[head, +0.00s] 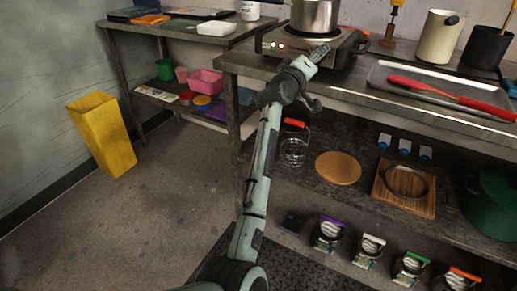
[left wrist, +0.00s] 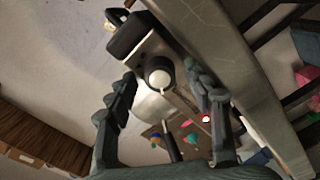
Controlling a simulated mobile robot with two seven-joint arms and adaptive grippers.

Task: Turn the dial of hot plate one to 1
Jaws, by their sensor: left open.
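The hot plate (head: 344,52), a steel box with a dark top, stands near the front edge of the steel table, with a metal pot (head: 314,16) on it. Small red and green lights glow at its front left. My left gripper (head: 321,53) is at the hot plate's front, partly covering it. In the left wrist view a round dial (left wrist: 158,78) with a pale face and dark rim shows on the hot plate (left wrist: 150,48). My open left gripper (left wrist: 160,76) has one finger on each side of the dial; contact is unclear. The dial's numbers are unreadable. My right gripper is out of view.
A steel tray (head: 385,84) with a red utensil (head: 440,96) lies right of the hot plate. A cream canister (head: 440,38) and dark pot (head: 486,47) stand behind it. The lower shelf holds a wire whisk-like item (head: 293,150) and boards. A yellow bin (head: 103,135) stands left.

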